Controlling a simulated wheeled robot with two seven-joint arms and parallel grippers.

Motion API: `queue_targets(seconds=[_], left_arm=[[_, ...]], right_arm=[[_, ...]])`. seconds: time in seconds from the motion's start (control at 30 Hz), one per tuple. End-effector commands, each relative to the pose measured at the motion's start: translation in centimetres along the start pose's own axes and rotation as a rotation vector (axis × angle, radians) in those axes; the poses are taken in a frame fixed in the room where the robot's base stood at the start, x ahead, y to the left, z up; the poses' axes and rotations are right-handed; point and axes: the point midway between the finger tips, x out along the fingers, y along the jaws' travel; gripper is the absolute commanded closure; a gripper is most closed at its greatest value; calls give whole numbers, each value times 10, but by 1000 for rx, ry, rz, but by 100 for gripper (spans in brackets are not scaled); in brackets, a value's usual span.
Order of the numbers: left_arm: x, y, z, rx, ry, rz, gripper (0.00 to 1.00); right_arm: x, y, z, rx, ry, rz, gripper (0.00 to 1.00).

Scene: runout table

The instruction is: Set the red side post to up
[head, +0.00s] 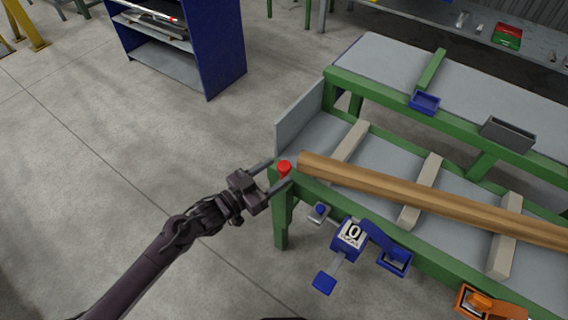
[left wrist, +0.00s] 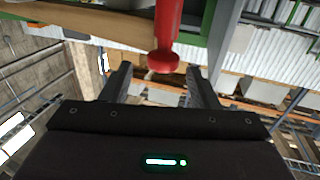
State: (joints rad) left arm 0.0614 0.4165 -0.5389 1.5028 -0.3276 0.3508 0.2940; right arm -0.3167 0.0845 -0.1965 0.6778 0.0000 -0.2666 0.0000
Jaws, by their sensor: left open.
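The red side post (head: 284,168) stands at the near left corner of the green-framed runout table (head: 425,240), with its round red head showing in the head view. My left gripper (head: 276,175) is open beside it, its two fingers reaching toward the post from the left. In the left wrist view the red side post (left wrist: 168,30) hangs from the top of the picture, its wider head lying between the lines of the open fingers, near the tips of the left gripper (left wrist: 160,72). I cannot tell whether a finger touches it. My right gripper is not in view.
A long wooden beam (head: 420,192) lies on pale crossbars just right of the post. A grey end plate (head: 299,119) rises behind it. A blue counter box (head: 349,237) and an orange fixture (head: 483,303) sit along the table's front.

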Motion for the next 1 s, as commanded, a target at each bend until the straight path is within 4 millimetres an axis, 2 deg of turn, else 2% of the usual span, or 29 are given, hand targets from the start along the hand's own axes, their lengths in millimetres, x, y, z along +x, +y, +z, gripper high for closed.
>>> queue_targets(seconds=[0.1,0.23,0.6,1.0], left_arm=[[20,-1,-1,1,1,0,45],[33,-1,0,2,-1,-1,45],[40,0,1,2,-3,-2,45],[40,-1,1,2,-3,-2,98]], right_arm=[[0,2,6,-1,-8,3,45],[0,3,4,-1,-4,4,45],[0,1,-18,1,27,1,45],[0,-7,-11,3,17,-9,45]])
